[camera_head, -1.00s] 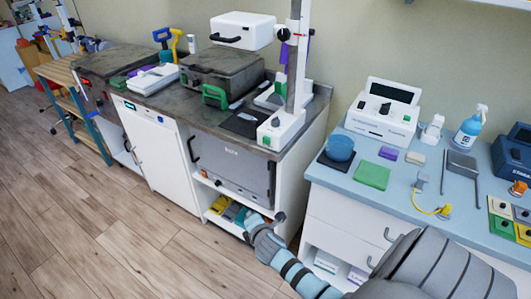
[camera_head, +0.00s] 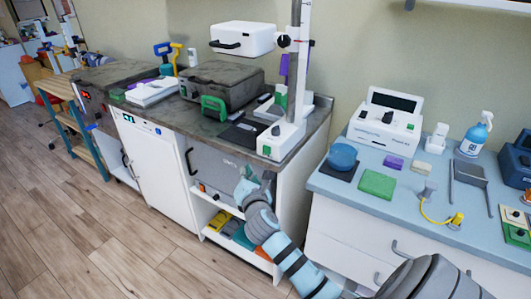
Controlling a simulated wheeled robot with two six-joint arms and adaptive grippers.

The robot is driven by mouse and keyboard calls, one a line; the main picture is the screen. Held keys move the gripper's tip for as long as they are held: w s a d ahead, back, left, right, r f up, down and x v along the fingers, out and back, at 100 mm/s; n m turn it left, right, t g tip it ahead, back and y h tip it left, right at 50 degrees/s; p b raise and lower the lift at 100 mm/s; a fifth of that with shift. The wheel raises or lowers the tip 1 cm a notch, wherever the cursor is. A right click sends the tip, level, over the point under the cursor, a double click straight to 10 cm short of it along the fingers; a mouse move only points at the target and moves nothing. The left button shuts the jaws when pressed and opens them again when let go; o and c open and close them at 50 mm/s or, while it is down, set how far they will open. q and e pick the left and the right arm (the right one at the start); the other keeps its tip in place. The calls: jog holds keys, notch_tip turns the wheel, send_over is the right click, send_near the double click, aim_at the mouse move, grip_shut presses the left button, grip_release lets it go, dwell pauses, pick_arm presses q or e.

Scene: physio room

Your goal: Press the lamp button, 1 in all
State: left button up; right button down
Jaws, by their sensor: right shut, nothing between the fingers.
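The lamp stands on the dark counter. Its white head (camera_head: 243,39) hangs on a tall pale post (camera_head: 298,60). My right gripper (camera_head: 254,182) is shut and empty. It appears below the base in the picture, in front of the grey oven-like door (camera_head: 215,172), apart from the button. My left gripper is not in view.
A dark unit with a green handle (camera_head: 213,107) sits left of the post. The right cabinet's blue top (camera_head: 330,185) holds a white device (camera_head: 385,122), a blue round item (camera_head: 342,156) and a green pad (camera_head: 377,183). Open floor (camera_head: 60,220) lies at left.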

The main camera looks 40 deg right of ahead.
aim_at(267, 150)
jog(key=shift+w+d+b, duration=0.2)
jog(key=shift+w+d, duration=0.15)
jog(key=shift+d, duration=0.8)
jog(key=shift+w+d+b, duration=0.2)
jog(key=shift+w+d, duration=0.1)
jog(key=shift+d, duration=0.8)
jog(key=shift+w+d+b, duration=0.2)
jog(key=shift+w+d, duration=0.15)
jog(key=shift+d, duration=0.8)
